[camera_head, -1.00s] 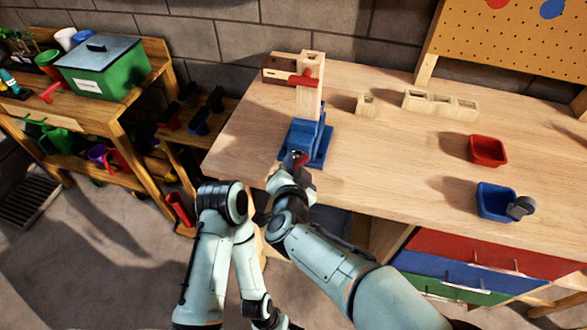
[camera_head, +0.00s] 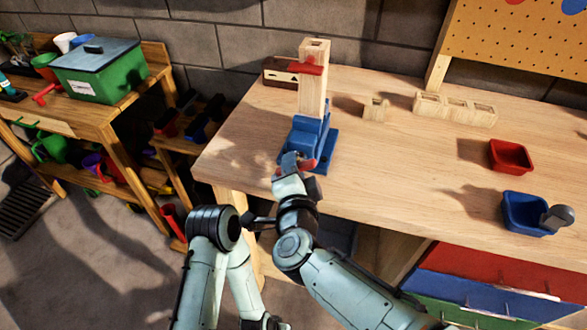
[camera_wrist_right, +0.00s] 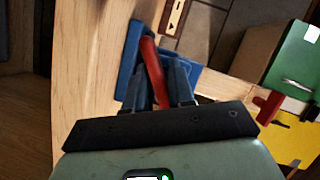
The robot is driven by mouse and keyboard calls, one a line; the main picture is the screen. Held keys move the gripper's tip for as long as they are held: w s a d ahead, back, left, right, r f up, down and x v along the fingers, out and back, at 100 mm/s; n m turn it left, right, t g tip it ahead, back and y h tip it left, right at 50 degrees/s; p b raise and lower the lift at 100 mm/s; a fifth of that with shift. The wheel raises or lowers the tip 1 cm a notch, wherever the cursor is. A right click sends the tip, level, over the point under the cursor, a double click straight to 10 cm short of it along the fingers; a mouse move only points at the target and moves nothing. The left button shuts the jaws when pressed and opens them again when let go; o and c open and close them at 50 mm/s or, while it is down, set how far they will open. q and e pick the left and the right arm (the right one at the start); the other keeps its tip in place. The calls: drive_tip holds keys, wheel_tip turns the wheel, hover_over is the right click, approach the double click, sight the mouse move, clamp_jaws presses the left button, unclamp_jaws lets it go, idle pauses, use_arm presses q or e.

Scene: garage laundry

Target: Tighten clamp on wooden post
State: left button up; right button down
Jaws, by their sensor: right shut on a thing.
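A blue clamp (camera_head: 308,133) stands on the workbench near its left end. A pale wooden post (camera_head: 313,92) stands upright in it, with a red piece (camera_head: 306,66) near its top. My right gripper (camera_head: 296,163) is at the clamp's front, shut on the red handle (camera_head: 309,164). In the right wrist view the red handle (camera_wrist_right: 152,68) runs between the two fingers, with the blue clamp base (camera_wrist_right: 129,62) behind. My left arm is folded in front of the bench; its fingers are not visible.
The bench top (camera_head: 400,165) is mostly clear. Small wooden blocks (camera_head: 455,108) stand at the back, with a red bin (camera_head: 509,156) and a blue bin (camera_head: 527,213) at right. A brown box (camera_head: 281,72) is behind the post. A green lidded bin (camera_head: 100,72) sits on the left bench.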

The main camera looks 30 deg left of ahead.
drive_tip(key=shift+s+a, duration=0.1)
idle(0.8)
drive_tip(key=c, duration=1.1)
unclamp_jaws()
drive_tip(key=shift+f, duration=0.1)
drive_tip(key=shift+s, duration=0.1)
drive_tip(key=shift+s+a+r+p+v, duration=0.1)
drive_tip(key=shift+a+r+p+v, duration=0.45)
drive_tip(key=shift+v, duration=1.95)
drive_tip(key=shift+s+d+r+p+v, duration=0.15)
drive_tip(key=shift+p+v, duration=0.8)
drive_tip(key=shift+v, duration=1.6)
drive_tip(key=shift+a+r+p+v, duration=0.4)
drive_tip(key=shift+p+v, duration=0.35)
drive_tip(key=shift+v, duration=1.75)
